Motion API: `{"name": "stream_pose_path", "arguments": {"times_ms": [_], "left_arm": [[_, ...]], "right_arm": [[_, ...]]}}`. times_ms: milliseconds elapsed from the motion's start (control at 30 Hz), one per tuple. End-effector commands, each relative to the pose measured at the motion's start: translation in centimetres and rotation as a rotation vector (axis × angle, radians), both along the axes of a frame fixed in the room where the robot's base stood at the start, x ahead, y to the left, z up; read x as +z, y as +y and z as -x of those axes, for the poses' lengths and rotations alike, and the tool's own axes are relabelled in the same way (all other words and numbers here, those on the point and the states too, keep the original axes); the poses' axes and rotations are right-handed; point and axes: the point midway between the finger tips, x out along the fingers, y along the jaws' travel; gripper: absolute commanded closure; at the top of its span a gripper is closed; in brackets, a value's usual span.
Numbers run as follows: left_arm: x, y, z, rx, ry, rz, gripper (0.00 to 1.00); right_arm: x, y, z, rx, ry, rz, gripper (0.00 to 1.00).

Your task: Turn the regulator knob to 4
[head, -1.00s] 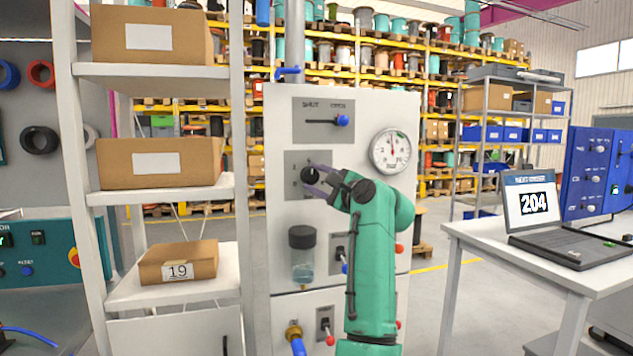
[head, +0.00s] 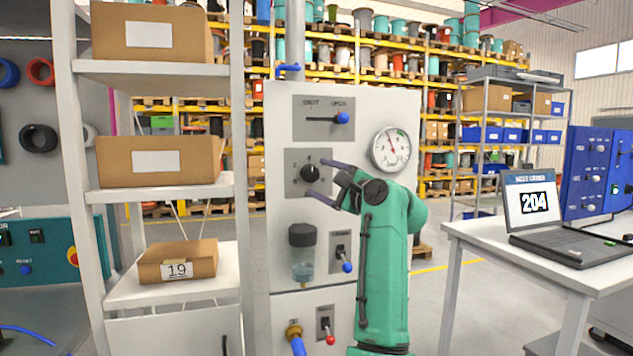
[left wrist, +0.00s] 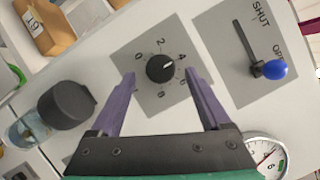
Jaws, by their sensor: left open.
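The regulator knob (head: 310,173) is a round black knob on a grey plate of the white panel (head: 385,105). In the left wrist view the knob (left wrist: 160,69) has a numbered scale around it, and its white mark points toward the 4. My left gripper (head: 318,178) is open with nothing between its purple fingers. In the left wrist view its fingertips (left wrist: 159,73) appear on either side of the knob, apart from it. My right gripper is not in view.
A shut/open lever with a blue end (head: 342,118) is above the knob. A dark-capped clear bowl (head: 302,262) and a blue-tipped switch (head: 346,267) are below. A shelf with boxes (head: 158,161) stands left, a table with a laptop (head: 535,207) right.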

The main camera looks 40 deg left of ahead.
Motion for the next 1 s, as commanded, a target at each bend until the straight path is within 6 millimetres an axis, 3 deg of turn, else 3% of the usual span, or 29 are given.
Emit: {"name": "stream_pose_path", "arguments": {"times_ms": [33,200,400,567,1000], "left_arm": [[-0.8,-1.4,0.2,-0.005,-0.002,0.0,0.2],[-1.6,-6.4,1.4,-0.005,-0.001,0.001,0.2],[-1.9,-10.7,2.5,0.001,0.0,0.0,0.2],[-1.8,-11.8,2.8,0.001,0.001,0.001,0.2],[-1.8,-11.7,2.7,0.002,0.008,-0.005,0.2]], "right_arm": [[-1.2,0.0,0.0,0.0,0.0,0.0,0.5],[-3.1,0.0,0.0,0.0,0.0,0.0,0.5],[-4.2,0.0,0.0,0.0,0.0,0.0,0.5],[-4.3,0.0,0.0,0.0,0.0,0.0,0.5],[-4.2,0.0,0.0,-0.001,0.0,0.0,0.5]]}}
